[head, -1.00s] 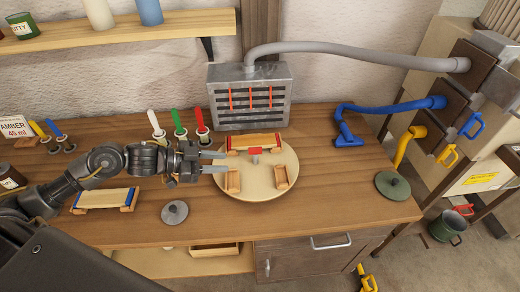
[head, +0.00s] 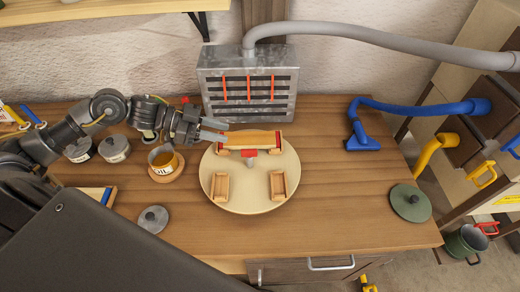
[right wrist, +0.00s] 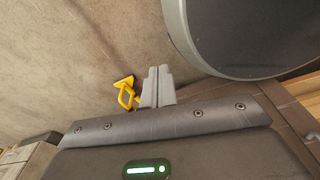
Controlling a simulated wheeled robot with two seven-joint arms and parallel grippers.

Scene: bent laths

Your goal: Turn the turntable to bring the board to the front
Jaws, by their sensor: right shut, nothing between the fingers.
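The turntable (head: 249,201) is a round pale wooden disc on the workbench. The board (head: 252,138), a wooden strip with red ends, lies on its far side on small supports. A red block or knob (head: 249,155) stands near the disc's middle, and wooden blocks sit at its front left (head: 221,187) and front right (head: 277,185). My left gripper (head: 226,131) is open and empty, its fingertips at the board's left end; I cannot tell whether they touch. My right gripper (right wrist: 157,86) is shut and empty in the right wrist view, and does not show in the head view.
A slotted metal extractor box (head: 248,90) stands behind the turntable. A cup (head: 163,160), several jars and a grey lid (head: 153,219) are to the left. A blue hose nozzle (head: 362,138) and a green lid (head: 411,203) are to the right. The bench front is clear.

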